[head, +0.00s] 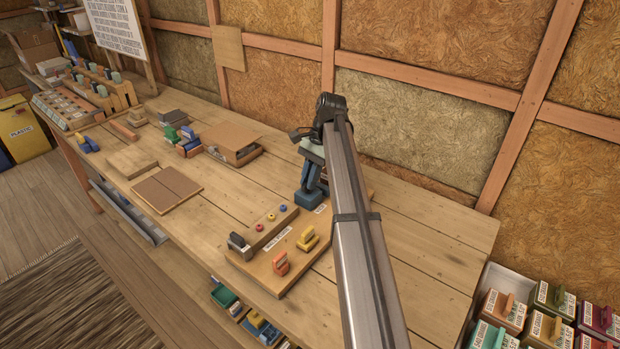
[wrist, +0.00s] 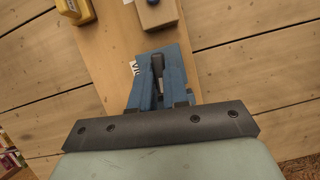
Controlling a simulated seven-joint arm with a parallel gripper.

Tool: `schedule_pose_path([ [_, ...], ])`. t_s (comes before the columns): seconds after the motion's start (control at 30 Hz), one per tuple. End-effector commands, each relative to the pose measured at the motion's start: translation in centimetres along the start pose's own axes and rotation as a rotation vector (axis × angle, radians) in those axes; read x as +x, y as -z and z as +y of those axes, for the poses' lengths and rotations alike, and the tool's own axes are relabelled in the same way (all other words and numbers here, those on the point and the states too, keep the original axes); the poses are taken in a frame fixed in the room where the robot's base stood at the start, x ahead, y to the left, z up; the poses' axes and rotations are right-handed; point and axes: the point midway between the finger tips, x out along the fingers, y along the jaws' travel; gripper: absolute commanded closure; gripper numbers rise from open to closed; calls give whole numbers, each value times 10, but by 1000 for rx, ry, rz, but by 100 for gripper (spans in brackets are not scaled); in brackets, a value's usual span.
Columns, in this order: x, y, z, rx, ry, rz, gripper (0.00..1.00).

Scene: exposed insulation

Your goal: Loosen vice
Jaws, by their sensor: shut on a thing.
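The wooden board (head: 262,268) also holds a long block with coloured knobs, a yellow piece (head: 307,238) and a red-orange piece (head: 280,263). Flat boards (head: 167,189) lie further left. Labelled boxes (head: 548,330) stand at lower right. The bench's right end (head: 440,240) is clear.

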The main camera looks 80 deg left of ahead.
Motion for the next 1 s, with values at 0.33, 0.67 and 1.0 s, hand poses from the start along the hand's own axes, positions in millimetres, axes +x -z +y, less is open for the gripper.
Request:
schedule_pose_path([
  [0.33,1,0,-2,-111,-38,9,100],
  [0.67,2,0,-2,-128,-43,9,100],
  [1.0,2,0,-2,-127,-42,9,70],
])
